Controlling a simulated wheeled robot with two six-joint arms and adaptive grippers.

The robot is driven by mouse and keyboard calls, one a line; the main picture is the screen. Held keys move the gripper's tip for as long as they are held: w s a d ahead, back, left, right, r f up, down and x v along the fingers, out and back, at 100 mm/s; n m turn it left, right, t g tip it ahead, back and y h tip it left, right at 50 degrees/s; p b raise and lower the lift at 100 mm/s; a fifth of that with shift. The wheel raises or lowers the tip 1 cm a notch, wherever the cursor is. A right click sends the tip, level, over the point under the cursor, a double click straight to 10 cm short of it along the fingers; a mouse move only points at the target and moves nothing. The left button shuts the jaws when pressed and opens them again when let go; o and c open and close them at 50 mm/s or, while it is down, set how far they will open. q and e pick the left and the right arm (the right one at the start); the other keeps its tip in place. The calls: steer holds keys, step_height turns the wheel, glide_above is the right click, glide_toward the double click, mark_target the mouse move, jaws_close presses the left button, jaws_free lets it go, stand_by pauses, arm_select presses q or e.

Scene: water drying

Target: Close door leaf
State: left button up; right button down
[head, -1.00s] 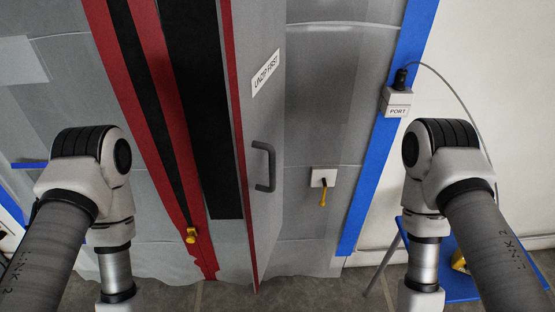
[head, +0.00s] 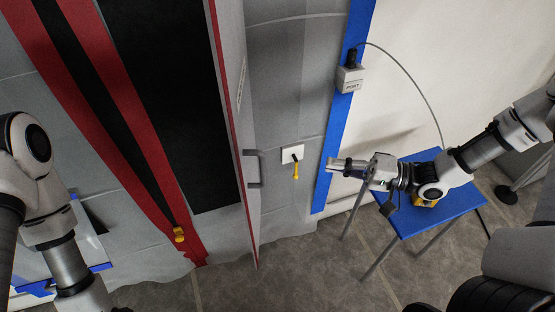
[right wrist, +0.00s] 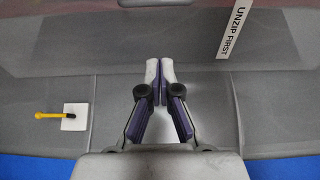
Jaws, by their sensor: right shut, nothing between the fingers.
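The door leaf (head: 232,95) is a grey panel with a red edge, standing open and seen nearly edge-on in the head view. Its dark grey handle (head: 253,170) is at mid height. The leaf also fills the upper part of the right wrist view (right wrist: 110,45), with its "UNZIP FIRST" label (right wrist: 245,27). The black doorway (head: 185,100) is left of the leaf. My right gripper (head: 333,165) is shut and empty, pointing left, to the right of the leaf and apart from the handle. Its closed fingers show in the wrist view (right wrist: 160,80). My left gripper is out of view.
A blue-topped table (head: 455,205) stands under my right arm. A port box (head: 350,78) with a cable is above.

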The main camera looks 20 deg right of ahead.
steer(key=s+a+x, duration=0.1)
steer(key=s+x, duration=0.1)
steer(key=x, duration=1)
steer(key=shift+a+f, duration=0.25)
steer(key=shift+a, duration=0.1)
steer(key=shift+s, duration=0.1)
